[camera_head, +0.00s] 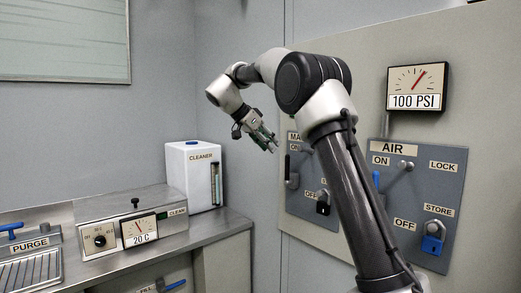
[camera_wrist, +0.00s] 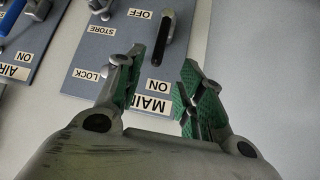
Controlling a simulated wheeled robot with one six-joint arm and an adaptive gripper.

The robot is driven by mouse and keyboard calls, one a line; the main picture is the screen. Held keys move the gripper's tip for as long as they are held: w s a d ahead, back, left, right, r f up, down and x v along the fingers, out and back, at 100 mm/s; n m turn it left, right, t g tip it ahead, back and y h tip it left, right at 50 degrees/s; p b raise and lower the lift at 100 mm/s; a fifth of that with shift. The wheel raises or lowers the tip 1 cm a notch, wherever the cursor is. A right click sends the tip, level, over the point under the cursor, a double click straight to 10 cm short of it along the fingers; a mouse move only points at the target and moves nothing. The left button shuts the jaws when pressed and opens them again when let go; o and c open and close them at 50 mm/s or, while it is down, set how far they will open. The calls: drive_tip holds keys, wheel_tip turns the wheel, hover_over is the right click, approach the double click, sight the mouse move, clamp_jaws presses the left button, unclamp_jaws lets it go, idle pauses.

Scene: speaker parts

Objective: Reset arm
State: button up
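My gripper (camera_head: 270,142) is raised in the middle of the head view, in front of the wall left of the MAIN panel (camera_head: 318,226). In the wrist view its two green-padded fingers (camera_wrist: 161,62) stand apart with nothing between them. The MAIN panel also shows upside down beyond the fingers in the wrist view (camera_wrist: 85,75). Its lever (camera_wrist: 168,36) has the knob end by the OFF side there. My arm (camera_head: 350,190) covers part of the MAIN panel in the head view.
The AIR panel (camera_head: 452,185) has a blue-handled lever and a blue padlock (camera_head: 433,238) by STORE. A 100 PSI gauge (camera_head: 417,88) hangs above it. A white CLEANER container (camera_head: 194,178) and a 20 C gauge unit (camera_head: 139,232) stand on the left counter. Air around my gripper is clear.

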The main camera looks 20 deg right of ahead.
drive_tip(key=w+d+r+t+h, duration=0.1)
drive_tip(key=w+d+r+t, duration=0.1)
drive_tip(key=w+t, duration=0.9)
drive_tip(key=w+a+r+n+t+y, duration=0.2)
drive_tip(key=a+n+t+y, duration=0.1)
drive_tip(key=a+n+y, duration=0.2)
drive_tip(key=s+a+f+n+g+y, duration=0.2)
drive_tip(key=s+a+f+n+y, duration=0.15)
drive_tip(key=s, duration=0.35)
drive_tip(key=s+a+f+n+g+y, duration=0.2)
drive_tip(key=s+f+y, duration=0.15)
drive_tip(key=s, duration=0.35)
drive_tip(key=s+a+f+n+g+y, duration=0.2)
drive_tip(key=s+f+n, duration=0.15)
drive_tip(key=s, duration=0.45)
drive_tip(key=s+d+f+g+h, duration=0.1)
drive_tip(key=s+d+f, duration=0.1)
drive_tip(key=s, duration=0.8)
drive_tip(key=s+d+f+n+g+h, duration=0.1)
drive_tip(key=s+d, duration=0.4)
drive_tip(key=s, duration=0.6)
drive_tip(key=s+d+f+n+g+h, duration=0.1)
drive_tip(key=s+d+f+g+h, duration=0.1)
drive_tip(key=s, duration=0.9)
drive_tip(key=shift+d+f+g, duration=0.5)
drive_tip(key=shift+d+f, duration=0.65)
drive_tip(key=shift+f, duration=0.05)
